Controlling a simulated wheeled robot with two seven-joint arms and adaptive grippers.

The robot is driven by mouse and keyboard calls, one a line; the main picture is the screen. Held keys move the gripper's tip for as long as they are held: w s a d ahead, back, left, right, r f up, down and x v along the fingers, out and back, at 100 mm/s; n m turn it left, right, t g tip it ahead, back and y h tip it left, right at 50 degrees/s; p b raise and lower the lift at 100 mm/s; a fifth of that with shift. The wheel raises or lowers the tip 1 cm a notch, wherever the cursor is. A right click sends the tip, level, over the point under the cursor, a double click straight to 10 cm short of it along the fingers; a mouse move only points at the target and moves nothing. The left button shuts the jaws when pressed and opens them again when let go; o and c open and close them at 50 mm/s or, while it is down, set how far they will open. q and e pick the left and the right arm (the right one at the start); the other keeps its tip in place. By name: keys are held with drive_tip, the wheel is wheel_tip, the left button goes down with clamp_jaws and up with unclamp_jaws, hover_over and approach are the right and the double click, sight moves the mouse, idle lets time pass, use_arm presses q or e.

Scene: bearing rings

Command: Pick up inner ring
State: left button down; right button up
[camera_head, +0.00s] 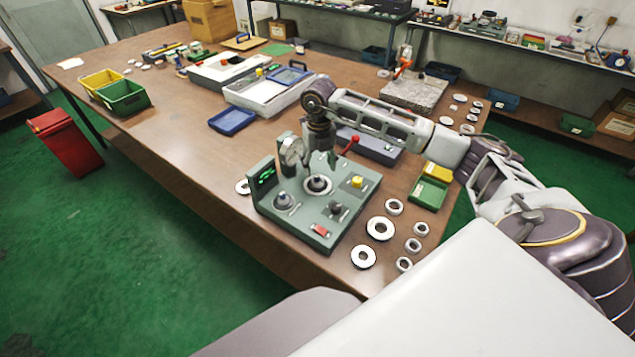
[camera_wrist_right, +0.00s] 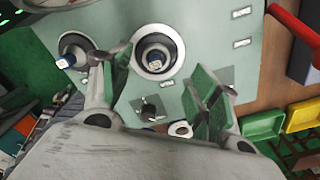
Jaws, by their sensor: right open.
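A pale ring (camera_head: 318,190) sits around the middle post of the grey-green bench fixture (camera_head: 342,216). It also shows in the right wrist view (camera_wrist_right: 141,42), around a post with a pale blue-sided top. Whether it is the inner ring I cannot tell. Several loose rings of two sizes lie on the table right of the fixture, among them a large ring (camera_head: 369,230) and a small ring (camera_head: 394,207). My right gripper (camera_head: 319,160) points down just above the fixture's middle post. In the right wrist view its open green-padded fingers (camera_wrist_right: 162,78) have nothing between them. My left gripper is out of view.
A dial gauge (camera_head: 292,153) and a red-knobbed lever (camera_head: 350,144) stand close to my right gripper. A second post (camera_head: 284,201) is left of the ring. Green and yellow bins (camera_head: 429,193) stand to the right. The table's left front (camera_head: 190,165) is clear.

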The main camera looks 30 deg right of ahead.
sight(317, 176)
drive_tip(key=shift+f, duration=0.35)
drive_tip(key=shift+s+a+f+p, duration=0.15)
drive_tip(key=shift+f+p, duration=0.1)
drive_tip(key=shift+f, duration=1.05)
drive_tip(key=shift+a+f+p, duration=0.15)
drive_tip(key=shift+f+p, duration=0.05)
drive_tip(key=shift+f, duration=1.1)
drive_tip(key=c, duration=1.1)
drive_tip(key=shift+r, duration=0.2)
drive_tip(key=shift+r+b, duration=0.45)
drive_tip(key=shift+r, duration=4.4)
